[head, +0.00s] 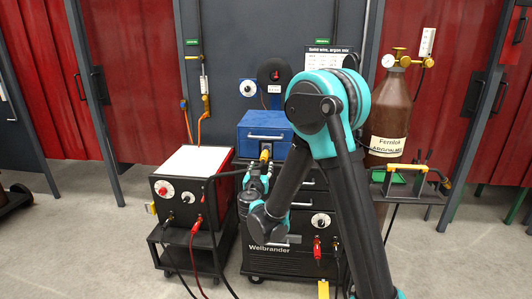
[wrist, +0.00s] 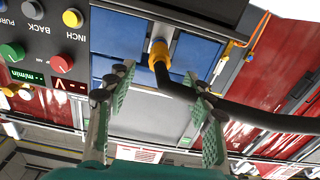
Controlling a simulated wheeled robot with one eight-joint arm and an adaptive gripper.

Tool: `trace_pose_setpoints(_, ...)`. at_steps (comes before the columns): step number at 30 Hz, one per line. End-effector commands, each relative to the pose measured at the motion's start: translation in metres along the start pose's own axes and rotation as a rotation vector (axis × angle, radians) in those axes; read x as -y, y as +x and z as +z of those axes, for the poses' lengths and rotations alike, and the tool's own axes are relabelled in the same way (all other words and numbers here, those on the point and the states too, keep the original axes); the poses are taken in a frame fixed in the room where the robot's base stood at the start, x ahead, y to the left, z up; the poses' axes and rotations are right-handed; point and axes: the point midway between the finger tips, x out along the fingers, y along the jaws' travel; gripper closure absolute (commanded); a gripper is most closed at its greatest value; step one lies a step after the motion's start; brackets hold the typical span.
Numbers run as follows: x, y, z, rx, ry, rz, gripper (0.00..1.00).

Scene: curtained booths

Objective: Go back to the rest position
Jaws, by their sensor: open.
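My gripper (wrist: 158,75) is open in the wrist view, its two green-padded fingers apart with nothing held between them. In the head view my gripper (head: 264,168) is small and partly hidden by my arm, in front of the blue box on the welding machine. A yellow connector (wrist: 159,53) with a thick black cable (wrist: 235,113) shows just beyond the fingertips. The cable passes behind the right finger in the picture; whether it touches the finger, I cannot tell. The yellow connector also shows in the head view (head: 265,154).
The blue box (head: 252,133) sits on the black welding machine (head: 262,262). A white-topped power unit (head: 196,160) on a cart is at left. A brown gas cylinder (head: 390,115) and a side rack (head: 408,177) are at right.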

Motion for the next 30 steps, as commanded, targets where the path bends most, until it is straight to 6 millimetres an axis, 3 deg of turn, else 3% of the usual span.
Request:
trace_pose_setpoints(6,0.001,-0.034,0.0,0.0,0.0,-0.002,0.48)
trace_pose_setpoints(10,-0.001,-0.043,0.0,0.002,0.0,0.002,0.48)
trace_pose_setpoints(13,-0.019,-0.043,0.002,0.03,-0.01,0.031,0.48)
trace_pose_setpoints(17,-0.078,-0.041,0.011,0.139,-0.042,0.12,0.48)
trace_pose_setpoints(20,-0.138,-0.05,0.025,0.273,-0.073,0.201,0.48)
trace_pose_setpoints(24,-0.212,-0.079,0.051,0.479,-0.106,0.276,0.48)
trace_pose_setpoints(30,-0.284,-0.147,0.091,0.773,-0.113,0.291,0.48)
